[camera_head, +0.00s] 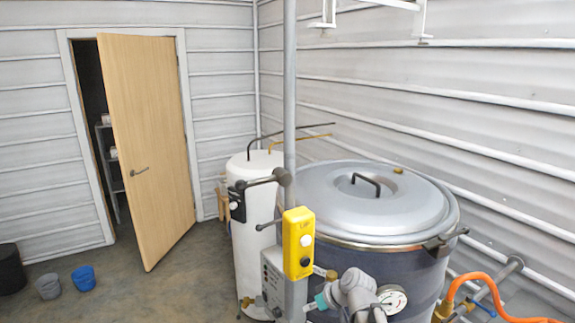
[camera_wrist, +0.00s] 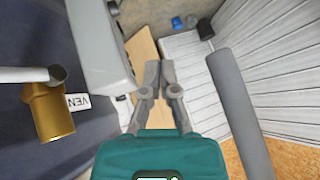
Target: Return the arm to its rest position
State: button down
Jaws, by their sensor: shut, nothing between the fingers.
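My gripper (camera_wrist: 160,72) shows in the wrist view with its two grey fingers close together and nothing between them. Its teal body fills the bottom middle of that view. In the head view, part of my grey arm is at the bottom, in front of the large lidded hopper (camera_head: 375,215), with a small teal part at its left end. The fingers are hard to make out there. I see no contact between the fingers and any object in the wrist view.
A yellow control box (camera_head: 298,243) hangs on a vertical pole (camera_head: 290,100) beside the arm. A pressure gauge (camera_head: 392,298) and an orange hose (camera_head: 485,281) are to the right. A brass fitting (camera_wrist: 48,112) and a grey pipe (camera_wrist: 238,110) flank the gripper. Open floor lies left, by the door (camera_head: 145,150).

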jog(key=s+d+f+m+g+h+b, duration=0.4)
jog(key=s+d+f+m+h+b, duration=0.2)
jog(key=s+d+f, duration=0.3)
notch_tip(320, 180, down, 3)
jog(key=shift+s+d+r+m+h, duration=0.25)
jog(key=shift+d+m+h, duration=0.25)
jog(key=shift+d+h, duration=0.3)
dwell(0.4)
